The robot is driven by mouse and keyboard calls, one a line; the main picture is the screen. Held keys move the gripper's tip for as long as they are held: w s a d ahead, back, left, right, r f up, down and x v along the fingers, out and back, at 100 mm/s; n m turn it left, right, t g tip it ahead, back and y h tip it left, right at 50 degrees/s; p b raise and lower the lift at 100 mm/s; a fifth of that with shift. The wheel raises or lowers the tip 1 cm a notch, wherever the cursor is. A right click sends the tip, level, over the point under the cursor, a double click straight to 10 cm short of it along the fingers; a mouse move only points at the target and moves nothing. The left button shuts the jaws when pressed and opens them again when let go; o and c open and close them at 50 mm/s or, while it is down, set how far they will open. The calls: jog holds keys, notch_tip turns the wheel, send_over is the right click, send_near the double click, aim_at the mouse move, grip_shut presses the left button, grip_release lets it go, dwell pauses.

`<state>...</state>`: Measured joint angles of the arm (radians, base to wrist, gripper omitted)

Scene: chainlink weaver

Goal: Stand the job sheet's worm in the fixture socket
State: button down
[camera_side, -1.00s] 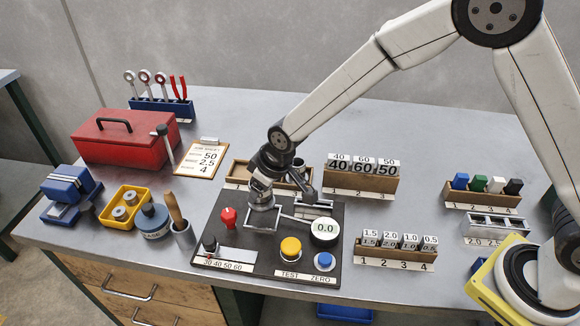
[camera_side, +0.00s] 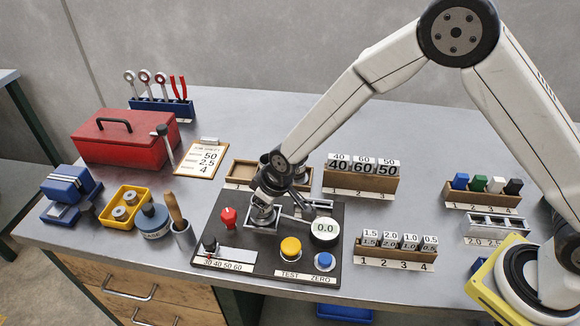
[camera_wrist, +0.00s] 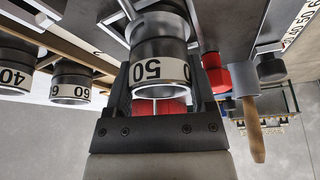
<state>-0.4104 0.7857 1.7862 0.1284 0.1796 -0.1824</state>
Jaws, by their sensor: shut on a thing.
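My gripper (camera_side: 262,214) is shut on a grey cylindrical worm (camera_wrist: 160,50) with a white band reading 50, seen in the wrist view. The worm is at the fixture socket, a square metal frame (camera_side: 247,229) on the dark fixture board (camera_side: 225,229). The fingers hide much of the worm in the side view. It looks upright; I cannot tell how deep it sits in the socket. The job sheet (camera_side: 203,158) on its clipboard reads 50, 2.5 and 4.
A wooden tray (camera_side: 240,171) stands behind the board. In the wrist view, worms marked 60 (camera_wrist: 72,82) and 40 (camera_wrist: 14,70) stand to the left. The board carries a red knob (camera_side: 228,218), yellow button (camera_side: 290,247), blue button (camera_side: 325,261) and a dial reading 0.0 (camera_side: 325,229).

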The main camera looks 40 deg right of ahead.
grip_release()
dwell(0.3)
jog(key=v, duration=0.7)
jog(key=shift+r, duration=0.35)
jog(key=shift+s+d, duration=0.1)
dwell(0.5)
jog(key=s+d+r+m+h, duration=0.1)
jog(key=s+d+m, duration=0.1)
jog(key=s+d, duration=0.6)
jog(key=s+d+r+m+g+h, duration=0.1)
jog(key=s+d+r+m, duration=0.1)
jog(key=s+d, duration=0.7)
jog(key=d+m, duration=0.1)
jog(key=d, duration=0.1)
jog(key=shift+d+r, duration=0.2)
jog(key=shift+d, duration=0.2)
